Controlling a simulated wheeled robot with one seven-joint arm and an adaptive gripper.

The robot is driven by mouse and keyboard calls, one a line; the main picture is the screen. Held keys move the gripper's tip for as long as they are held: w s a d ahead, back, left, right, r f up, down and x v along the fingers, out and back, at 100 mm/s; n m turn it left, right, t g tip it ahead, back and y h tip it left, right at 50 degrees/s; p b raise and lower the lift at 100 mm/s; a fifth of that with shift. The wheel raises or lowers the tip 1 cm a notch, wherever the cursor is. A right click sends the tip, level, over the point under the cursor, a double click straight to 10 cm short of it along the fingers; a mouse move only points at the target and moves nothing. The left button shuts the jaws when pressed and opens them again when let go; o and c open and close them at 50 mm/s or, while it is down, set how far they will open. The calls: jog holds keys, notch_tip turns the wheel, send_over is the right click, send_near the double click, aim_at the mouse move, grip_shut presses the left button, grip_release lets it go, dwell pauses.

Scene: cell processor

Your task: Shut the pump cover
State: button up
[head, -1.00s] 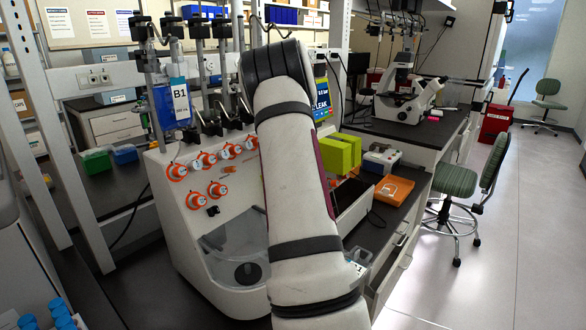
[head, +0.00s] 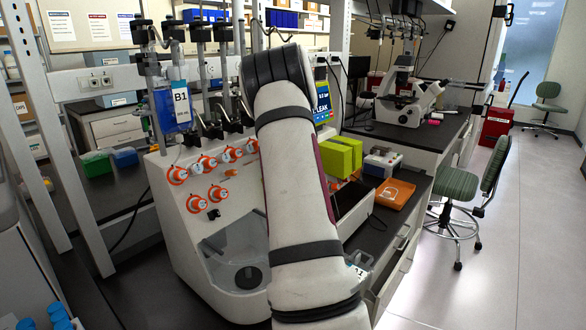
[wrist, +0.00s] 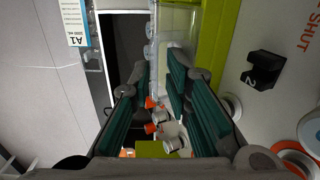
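The pump cover appears to be the lime-green part (head: 341,157) on the right side of the white cell processor (head: 185,235) in the head view. In the wrist view a lime-green edge (wrist: 208,40) runs along a translucent panel (wrist: 178,22) ahead of the fingers. I cannot tell how far the cover stands open. My gripper (wrist: 158,72) is open, its two teal-padded fingers apart, with the panel beyond the gap. I cannot tell if a finger touches it. In the head view my gripper is hidden behind my arm.
Orange-and-white knobs (head: 206,163) line the processor front. The wrist view shows a black clip (wrist: 260,70) beside the word SHUT and an A1-labelled bag (wrist: 75,25). An orange case (head: 394,194) lies on the bench to the right. Open floor and a green chair (head: 465,195) are farther right.

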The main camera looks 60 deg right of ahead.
notch_tip(320, 180, up, 12)
jog(key=shift+s, duration=0.2)
dwell(0.7)
jog(key=a+r+n+t, duration=0.1)
jog(key=a+r+n, duration=0.15)
jog(key=a, duration=0.75)
jog(key=a+r+n+t, duration=0.1)
jog(key=a+r+n, duration=0.15)
jog(key=a, duration=0.75)
jog(key=a+r+n, duration=0.2)
jog(key=a+n, duration=0.2)
jog(key=a, duration=0.6)
jog(key=s+a+f+n+t, duration=0.1)
jog(key=s+a+f+n, duration=0.4)
jog(key=s+a, duration=0.3)
jog(key=s+a+f+n+t, duration=0.1)
jog(key=s+a+f+n, duration=0.4)
jog(key=s+a, duration=0.3)
jog(key=a, duration=0.4)
jog(key=shift+s+f+t, duration=0.15)
jog(key=shift+s+t, duration=0.15)
jog(key=shift+s, duration=0.05)
jog(key=shift+a, duration=0.1)
